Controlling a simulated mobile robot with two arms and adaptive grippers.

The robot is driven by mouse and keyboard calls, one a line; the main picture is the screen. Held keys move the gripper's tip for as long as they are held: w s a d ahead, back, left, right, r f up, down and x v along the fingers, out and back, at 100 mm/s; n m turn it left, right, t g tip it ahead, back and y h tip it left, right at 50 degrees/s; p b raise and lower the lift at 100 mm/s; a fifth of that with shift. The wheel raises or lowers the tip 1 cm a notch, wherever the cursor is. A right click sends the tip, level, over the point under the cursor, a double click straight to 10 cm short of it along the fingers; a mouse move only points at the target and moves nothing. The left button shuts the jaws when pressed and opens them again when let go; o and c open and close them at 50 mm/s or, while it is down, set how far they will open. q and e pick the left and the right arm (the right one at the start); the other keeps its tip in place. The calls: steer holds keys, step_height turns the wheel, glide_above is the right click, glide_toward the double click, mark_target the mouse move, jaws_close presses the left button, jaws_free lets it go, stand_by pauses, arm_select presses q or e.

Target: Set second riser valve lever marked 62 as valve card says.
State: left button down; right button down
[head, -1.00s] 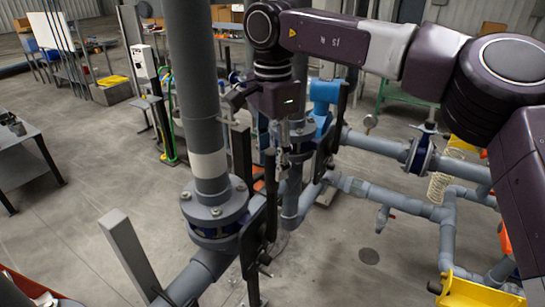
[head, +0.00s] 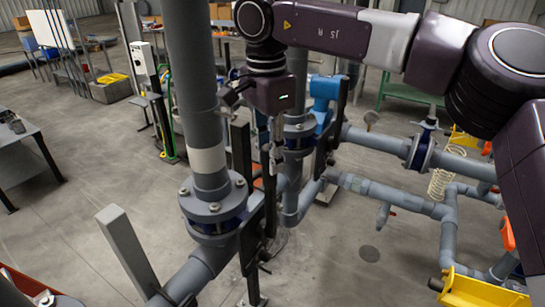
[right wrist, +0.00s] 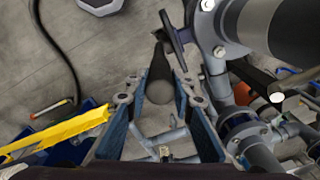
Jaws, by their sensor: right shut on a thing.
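My right gripper (head: 273,160) hangs among the grey pipes in the head view, just right of the near riser (head: 208,160). In the right wrist view its two blue-padded fingers (right wrist: 152,98) stand on both sides of a dark round-ended bar (right wrist: 160,88), which appears to be a valve lever. The gripper is shut on this bar. In the head view a dark upright bar (head: 270,205) runs down below the fingers. I cannot read the mark 62 on it. No readable valve card shows. My left gripper is not in view.
A bolted flange (head: 212,205) sits low on the near riser. A second flanged riser with a blue fitting (head: 324,90) stands close behind the gripper. Grey pipes (head: 390,195) run to the right. A yellow part (right wrist: 60,132) is at left in the wrist view. Open floor lies at left.

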steer(key=s+a+f+t+h+b, duration=0.3)
steer(key=s+a+f+t+b, duration=0.1)
steer(key=s+a+b, duration=0.4)
steer(key=shift+s+f+t+h+b, duration=0.3)
steer(key=shift+s+t+h+b, duration=0.15)
steer(key=shift+s+b, duration=1.2)
steer(key=shift+w, duration=0.25)
steer(key=c, duration=1.7)
jaws_free()
steer(key=shift+o, duration=0.2)
steer(key=shift+r, duration=0.1)
steer(key=v, duration=1.2)
steer(key=shift+d, duration=0.1)
